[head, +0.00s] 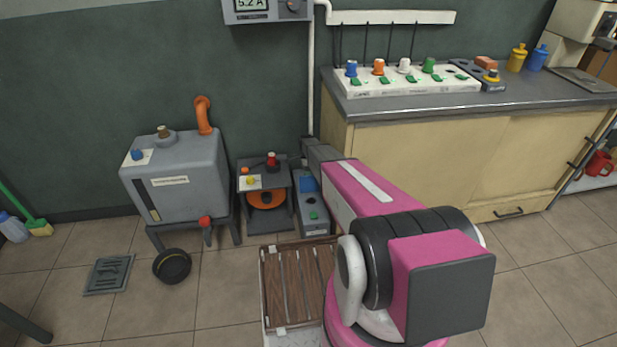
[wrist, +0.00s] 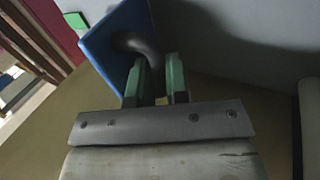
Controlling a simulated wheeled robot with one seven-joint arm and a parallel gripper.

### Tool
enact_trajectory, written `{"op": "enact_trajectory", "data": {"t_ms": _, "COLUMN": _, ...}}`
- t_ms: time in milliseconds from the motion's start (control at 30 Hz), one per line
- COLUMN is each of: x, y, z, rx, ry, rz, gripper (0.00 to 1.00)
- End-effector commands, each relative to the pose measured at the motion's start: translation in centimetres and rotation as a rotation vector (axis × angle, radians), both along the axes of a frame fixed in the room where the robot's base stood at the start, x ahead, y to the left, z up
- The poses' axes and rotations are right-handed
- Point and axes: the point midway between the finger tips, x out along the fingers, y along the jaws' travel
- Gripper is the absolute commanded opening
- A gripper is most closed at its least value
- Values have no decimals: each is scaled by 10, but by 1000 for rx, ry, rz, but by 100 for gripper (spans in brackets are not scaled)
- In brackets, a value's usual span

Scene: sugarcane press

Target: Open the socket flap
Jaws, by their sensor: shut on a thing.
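The blue socket flap (wrist: 112,42) fills the upper middle of the wrist view, seen at a slant, with a dark curved handle (wrist: 137,43) on it. My gripper (wrist: 158,68) has its two green fingers shut on this handle. The fingers hide part of the handle. In the head view the blue flap (head: 308,184) shows on a low grey box (head: 314,222) on the floor by the wall. My pink arm reaches over beside it. The fingertips cannot be made out there. How far the flap stands from its box is unclear.
A press-like unit with an orange disc (head: 266,199) stands left of the box, and a grey tank (head: 176,178) beyond it. A cabinet (head: 430,155) stands right. A slatted wooden platform (head: 292,285) lies in front.

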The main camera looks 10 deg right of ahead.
Motion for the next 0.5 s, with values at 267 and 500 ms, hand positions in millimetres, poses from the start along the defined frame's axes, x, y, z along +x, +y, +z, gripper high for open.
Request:
{"op": "enact_trajectory", "data": {"t_ms": 267, "x": 4, "y": -6, "z": 0, "rx": -8, "ry": -7, "rz": 5, "gripper": 0}}
{"op": "enact_trajectory", "data": {"t_ms": 500, "x": 2, "y": -6, "z": 1, "rx": -9, "ry": -4, "rz": 4, "gripper": 40}}
